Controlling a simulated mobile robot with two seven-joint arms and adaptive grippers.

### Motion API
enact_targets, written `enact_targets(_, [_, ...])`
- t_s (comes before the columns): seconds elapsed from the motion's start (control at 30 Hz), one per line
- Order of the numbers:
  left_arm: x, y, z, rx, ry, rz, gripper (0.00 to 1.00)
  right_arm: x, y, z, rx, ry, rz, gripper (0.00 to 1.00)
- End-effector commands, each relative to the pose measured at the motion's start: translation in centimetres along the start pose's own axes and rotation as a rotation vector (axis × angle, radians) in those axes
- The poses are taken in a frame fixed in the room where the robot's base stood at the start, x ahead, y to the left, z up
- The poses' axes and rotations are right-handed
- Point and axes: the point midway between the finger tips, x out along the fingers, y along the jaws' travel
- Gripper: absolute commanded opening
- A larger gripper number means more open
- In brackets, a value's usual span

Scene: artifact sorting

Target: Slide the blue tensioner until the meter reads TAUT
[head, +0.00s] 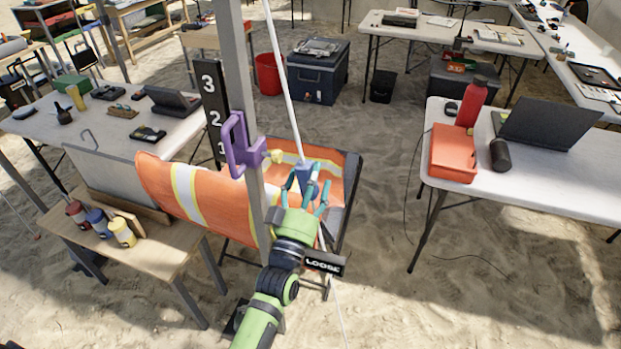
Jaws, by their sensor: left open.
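The blue tensioner (307,170) sits on the white rope (279,65), which runs from the top of the picture down past the orange chair. My left gripper (304,185) is open, its teal fingers spread around the tensioner's lower part. I cannot tell whether they touch it. The meter (324,264) is a dark plate beside my left wrist and reads LOOSE. My right gripper is not in view.
A grey post (238,60) with a purple handle (240,145) stands just left of the gripper. A wooden bench (130,262) with paint jars is left, a white table (540,185) right. Sand between is open.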

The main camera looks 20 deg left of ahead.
Motion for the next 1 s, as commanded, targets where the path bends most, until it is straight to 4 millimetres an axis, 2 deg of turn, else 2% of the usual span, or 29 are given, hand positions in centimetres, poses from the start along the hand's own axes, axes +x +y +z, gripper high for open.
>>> enact_targets(0.03, [0.0, 0.0, 0.0, 0.0, 0.0, 0.0, 0.73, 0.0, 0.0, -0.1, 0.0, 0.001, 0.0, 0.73])
enact_targets(0.07, [0.0, 0.0, 0.0, 0.0, 0.0, 0.0, 0.61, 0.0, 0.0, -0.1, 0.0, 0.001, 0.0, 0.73])
enact_targets(0.1, [0.0, 0.0, 0.0, 0.0, 0.0, 0.0, 0.45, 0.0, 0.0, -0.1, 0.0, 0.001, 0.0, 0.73])
enact_targets(0.17, [0.0, 0.0, 0.0, 0.0, 0.0, 0.0, 0.21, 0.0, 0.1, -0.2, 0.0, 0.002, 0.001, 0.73])
enact_targets(0.2, [0.0, 0.0, 0.0, 0.0, 0.0, 0.0, 0.05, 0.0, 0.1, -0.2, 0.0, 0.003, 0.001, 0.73])
enact_targets(0.23, [0.0, 0.0, 0.0, 0.0, 0.0, 0.0, 0.0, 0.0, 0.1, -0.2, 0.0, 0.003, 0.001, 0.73])
enact_targets(0.37, [0.0, 0.0, -0.1, 0.0, 0.0, 0.0, 0.0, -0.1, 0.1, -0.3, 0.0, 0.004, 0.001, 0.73])
enact_targets(0.63, [1.2, 0.1, -2.8, 0.001, 0.001, 0.001, 0.0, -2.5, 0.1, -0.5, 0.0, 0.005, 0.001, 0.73])
enact_targets(0.93, [1.1, 0.0, -2.7, 0.0, 0.002, 0.001, 0.0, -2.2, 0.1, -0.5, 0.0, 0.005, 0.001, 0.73])
enact_targets(0.97, [1.1, 0.0, -2.7, 0.0, 0.002, 0.001, 0.6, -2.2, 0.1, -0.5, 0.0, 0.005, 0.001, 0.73])
enact_targets(1.0, [1.1, 0.0, -2.7, 0.0, 0.002, 0.001, 0.73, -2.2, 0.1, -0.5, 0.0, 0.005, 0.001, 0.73])
